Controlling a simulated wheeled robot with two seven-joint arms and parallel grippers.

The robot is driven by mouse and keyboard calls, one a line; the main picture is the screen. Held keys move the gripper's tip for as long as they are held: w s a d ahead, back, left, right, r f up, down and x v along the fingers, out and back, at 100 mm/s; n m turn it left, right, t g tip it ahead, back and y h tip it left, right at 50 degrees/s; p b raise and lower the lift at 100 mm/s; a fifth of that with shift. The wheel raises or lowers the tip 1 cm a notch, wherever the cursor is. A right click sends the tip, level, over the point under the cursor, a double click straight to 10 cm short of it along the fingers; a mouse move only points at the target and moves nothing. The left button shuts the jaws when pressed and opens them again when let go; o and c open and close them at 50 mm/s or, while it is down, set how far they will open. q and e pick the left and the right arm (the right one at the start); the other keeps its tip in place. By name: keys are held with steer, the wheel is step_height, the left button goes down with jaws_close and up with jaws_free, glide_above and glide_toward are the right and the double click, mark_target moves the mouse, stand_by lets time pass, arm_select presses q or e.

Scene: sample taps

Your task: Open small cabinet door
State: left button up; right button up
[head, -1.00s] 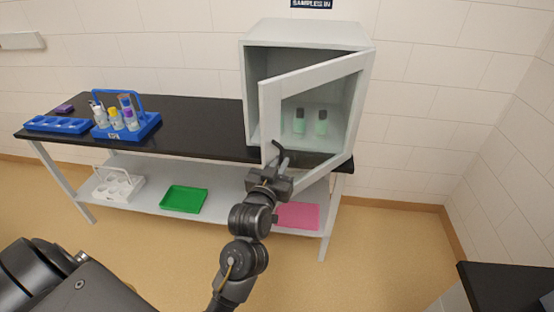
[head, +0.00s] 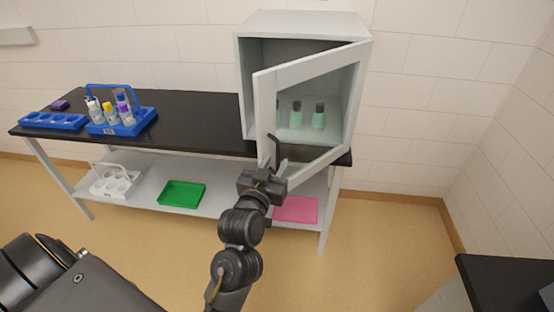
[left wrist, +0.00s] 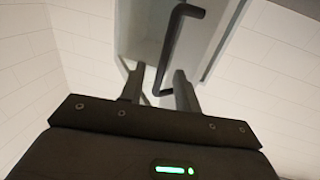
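The small grey cabinet (head: 300,24) stands on the right end of the black bench. Its framed door (head: 266,105) is ajar, swung out toward me from the right side, with a gap at its left edge. The dark handle (head: 275,152) is low near the door's free edge; it also shows in the left wrist view (left wrist: 172,45). My left gripper (head: 266,174) is just below the handle in the head view. In the left wrist view its fingers (left wrist: 160,78) are apart, with the handle's lower end between them. Contact cannot be told. My right gripper is not in view.
A blue bottle carrier (head: 140,118) and blue rack (head: 52,121) are on the bench (head: 195,120). A white carrier (head: 115,182), green tray (head: 181,194) and pink tray (head: 296,209) are on the lower shelf. A dark-topped counter (head: 500,285) is lower right.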

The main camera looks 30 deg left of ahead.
arm_select(q)
steer(key=s+d, duration=0.1)
steer(key=s, duration=0.6)
steer(key=shift+d, duration=0.1)
